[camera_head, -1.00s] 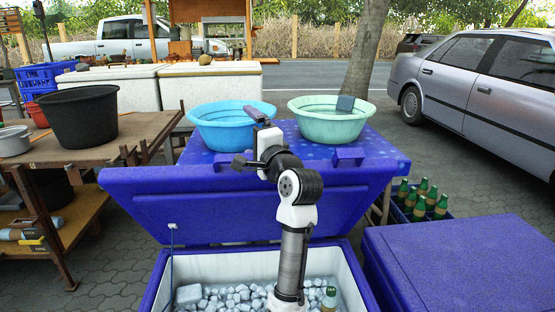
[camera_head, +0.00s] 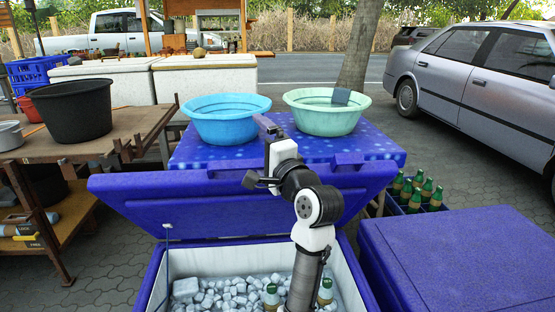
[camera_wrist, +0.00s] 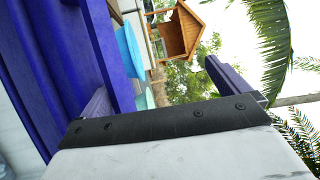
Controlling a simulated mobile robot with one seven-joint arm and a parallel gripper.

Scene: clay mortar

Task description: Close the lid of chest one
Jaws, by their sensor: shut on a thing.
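Chest one, the open blue chest (camera_head: 154,282) in front of me, has white inner walls, ice chunks and bottles inside. Its blue lid (camera_head: 150,205) stands raised and tilted at the chest's back side. In the wrist view the two fingers (camera_wrist: 165,92) stand apart, with the blue lid (camera_wrist: 60,50) close by the left finger.
Behind the lid, a speckled blue top (camera_head: 375,150) bears a blue basin (camera_head: 228,125) and a green basin (camera_head: 325,118). A closed blue chest (camera_head: 465,260) stands at right, with a bottle crate (camera_head: 412,207) behind it. A wooden table (camera_head: 120,140) stands at left.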

